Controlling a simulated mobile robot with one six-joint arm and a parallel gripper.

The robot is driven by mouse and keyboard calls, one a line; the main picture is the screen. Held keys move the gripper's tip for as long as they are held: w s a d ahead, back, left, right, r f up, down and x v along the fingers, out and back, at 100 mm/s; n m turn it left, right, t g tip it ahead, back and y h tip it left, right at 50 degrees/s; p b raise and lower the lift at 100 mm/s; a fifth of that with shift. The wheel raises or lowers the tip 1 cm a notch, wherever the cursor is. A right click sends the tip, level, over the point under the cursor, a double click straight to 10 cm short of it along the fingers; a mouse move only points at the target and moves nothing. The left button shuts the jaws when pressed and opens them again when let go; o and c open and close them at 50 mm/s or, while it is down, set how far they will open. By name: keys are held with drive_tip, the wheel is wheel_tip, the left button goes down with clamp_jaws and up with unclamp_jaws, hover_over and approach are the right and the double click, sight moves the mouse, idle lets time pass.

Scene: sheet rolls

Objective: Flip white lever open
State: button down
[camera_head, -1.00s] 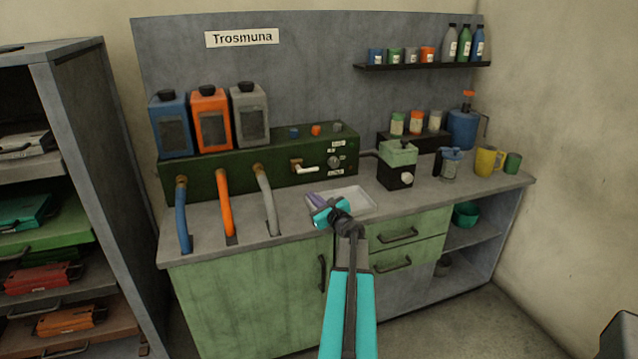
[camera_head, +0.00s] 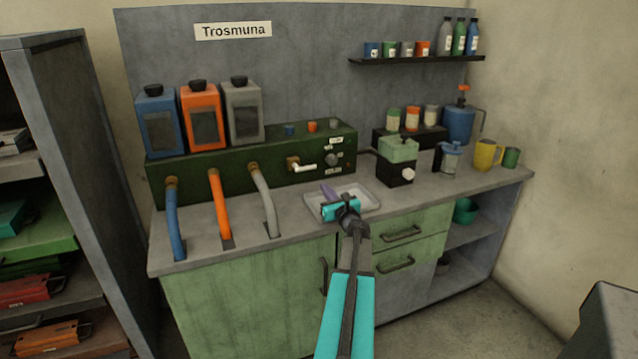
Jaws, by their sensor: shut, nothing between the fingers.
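The white lever (camera_head: 304,167) sticks out to the right from a brass fitting on the front of the dark green machine (camera_head: 220,178). It lies about level, beside a dark knob. My gripper (camera_head: 327,190) is in front of the machine, over the grey tray, below and to the right of the lever in the picture. Its purple fingers look closed and hold nothing. It is apart from the lever. The cyan wrist part hides some of the tray.
The shallow grey tray (camera_head: 368,197) lies on the worktop under my gripper. Blue, orange and grey hoses (camera_head: 265,200) run down left of the lever. A black and green box (camera_head: 397,163) stands to the right. Front worktop is mostly clear.

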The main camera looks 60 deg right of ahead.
drive_tip(key=shift+d, duration=0.2)
drive_tip(key=shift+p+x, duration=0.3)
drive_tip(key=shift+x, duration=1.3)
drive_tip(key=shift+p+x, duration=0.6)
drive_tip(key=shift+x, duration=2.6)
drive_tip(key=shift+a, duration=0.55)
drive_tip(key=shift+d, duration=0.6)
drive_tip(key=shift+r+n+b, duration=0.1)
drive_tip(key=shift+n+b, duration=0.2)
drive_tip(key=shift+b, duration=0.1)
